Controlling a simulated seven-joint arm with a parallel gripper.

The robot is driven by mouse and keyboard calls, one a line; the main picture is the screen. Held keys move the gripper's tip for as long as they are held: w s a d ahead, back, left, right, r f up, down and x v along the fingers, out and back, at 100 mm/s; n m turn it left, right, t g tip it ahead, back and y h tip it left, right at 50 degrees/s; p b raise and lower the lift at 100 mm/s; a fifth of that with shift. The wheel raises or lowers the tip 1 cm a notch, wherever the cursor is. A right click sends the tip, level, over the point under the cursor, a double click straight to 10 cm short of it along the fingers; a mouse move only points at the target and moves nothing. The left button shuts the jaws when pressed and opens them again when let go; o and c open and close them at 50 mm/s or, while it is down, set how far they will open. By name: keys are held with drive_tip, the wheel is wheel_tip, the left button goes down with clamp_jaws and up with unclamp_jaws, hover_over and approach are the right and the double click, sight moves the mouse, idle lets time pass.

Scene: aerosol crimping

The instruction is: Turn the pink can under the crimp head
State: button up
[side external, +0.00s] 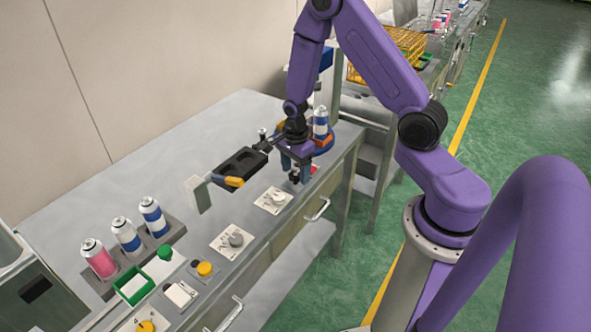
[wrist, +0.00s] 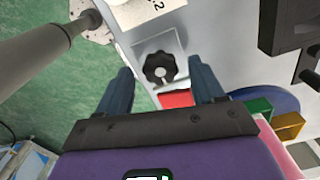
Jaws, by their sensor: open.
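My gripper (side external: 297,174) is open and points down over the far end of the bench. In the wrist view my open fingers (wrist: 161,78) stand either side of a black star knob (wrist: 160,68) on a grey plate, with nothing held. Beside the knob is a red block (wrist: 176,99). A blue turntable (side external: 328,146) with a blue-and-white can (side external: 320,121) stands just behind my gripper. The crimp head is mostly hidden behind my arm.
A rack (side external: 164,236) at the near left holds a pink can (side external: 98,259) and two blue-and-white cans. A black tray-like fixture (side external: 243,163) lies left of my gripper. Dial plates (side external: 273,199) line the bench front. Bare bench lies behind the fixture.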

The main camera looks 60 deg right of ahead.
drive_tip(key=shift+f, duration=0.15)
drive_tip(key=c, duration=1.1)
drive_tip(key=shift+o, duration=0.2)
drive_tip(key=shift+n, duration=0.3)
